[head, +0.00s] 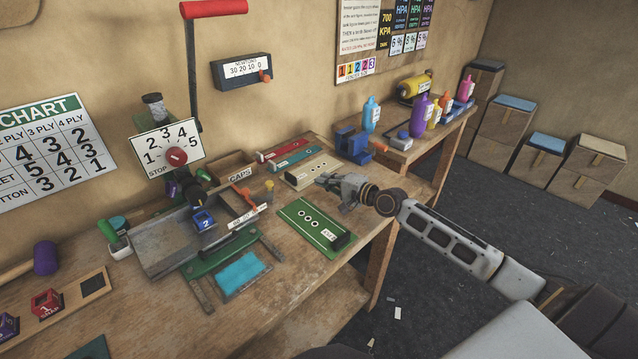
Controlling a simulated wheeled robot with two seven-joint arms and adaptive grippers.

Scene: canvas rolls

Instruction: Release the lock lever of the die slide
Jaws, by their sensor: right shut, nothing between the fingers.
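The hand press stands against the wall, with a red-gripped handle (213,8) and a numbered stop dial (166,147) with a red knob. Below it is a grey metal tray (160,262), and a green slide base (207,265) shows in front of it. My right gripper (326,181) is shut and empty, right of the press, over the bench near a green board and a beige board. My left gripper is not in view.
A green board (300,222) and a beige board (318,167) lie on the bench by my right gripper. A blue vise (352,143) and several bottles stand further back. A blue pad (240,272) lies at the front. The bench's front right is clear.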

